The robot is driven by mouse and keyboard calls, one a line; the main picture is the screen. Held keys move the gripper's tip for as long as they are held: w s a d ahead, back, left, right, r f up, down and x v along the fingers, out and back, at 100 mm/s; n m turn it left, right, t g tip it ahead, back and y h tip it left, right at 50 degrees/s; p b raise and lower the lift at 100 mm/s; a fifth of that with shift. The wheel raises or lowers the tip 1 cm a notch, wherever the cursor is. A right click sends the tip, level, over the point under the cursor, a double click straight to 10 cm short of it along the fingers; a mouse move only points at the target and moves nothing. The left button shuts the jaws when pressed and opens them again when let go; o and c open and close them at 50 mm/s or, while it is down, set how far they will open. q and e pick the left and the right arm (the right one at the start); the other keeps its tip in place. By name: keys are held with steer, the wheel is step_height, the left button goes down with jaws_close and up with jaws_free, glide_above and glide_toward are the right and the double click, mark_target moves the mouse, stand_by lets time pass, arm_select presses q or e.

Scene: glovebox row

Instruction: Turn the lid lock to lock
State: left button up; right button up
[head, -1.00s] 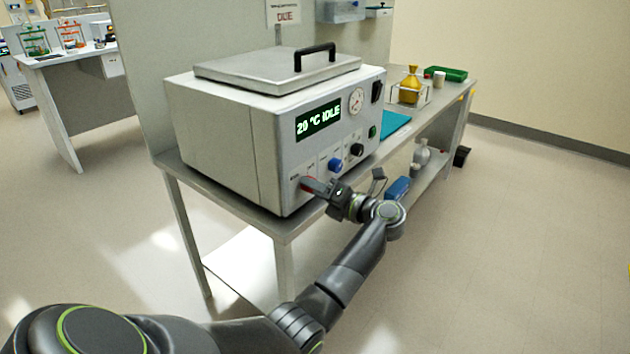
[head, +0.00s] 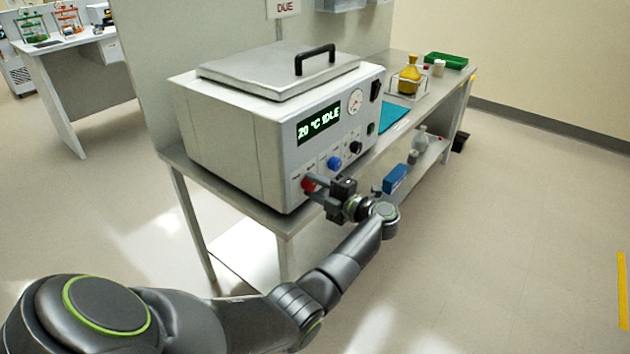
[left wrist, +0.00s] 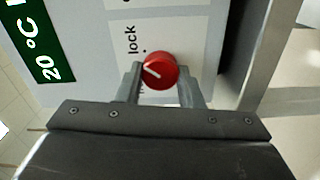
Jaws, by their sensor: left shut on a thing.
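The lid lock is a red round knob (left wrist: 160,70) with a white pointer line, low on the machine's front panel. In the left wrist view the word "lock" is printed beside it, and another label is mostly hidden by a finger. The pointer is slanted and does not aim straight at "lock". The red knob (head: 309,183) also shows in the head view. My left gripper (left wrist: 162,82) has a finger on each side of the knob and is shut on it. The machine (head: 250,130) has a flat closed lid (head: 270,72) with a black handle. My right gripper is not in view.
A blue knob (head: 334,162) and a black knob (head: 355,147) sit right of the red one. The display (head: 318,122) reads 20 °C IDLE. The bench (head: 255,210) also holds a yellow flask (head: 409,80) and a green tray (head: 446,61). The floor at right is clear.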

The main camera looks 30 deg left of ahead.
arm_select(q)
steer(key=shift+m+p, duration=0.4)
steer(key=shift+m, duration=0.3)
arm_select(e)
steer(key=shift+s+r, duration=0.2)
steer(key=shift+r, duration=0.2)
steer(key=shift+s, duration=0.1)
arm_select(q)
steer(key=o, duration=1)
steer(key=shift+c, duration=0.2)
steer(key=shift+d, duration=0.1)
steer(key=s+d+b, duration=0.1)
steer(key=d+b, duration=0.2)
steer(key=d, duration=1.4)
steer(key=shift+s+d, duration=0.15)
steer(key=shift+s, duration=0.05)
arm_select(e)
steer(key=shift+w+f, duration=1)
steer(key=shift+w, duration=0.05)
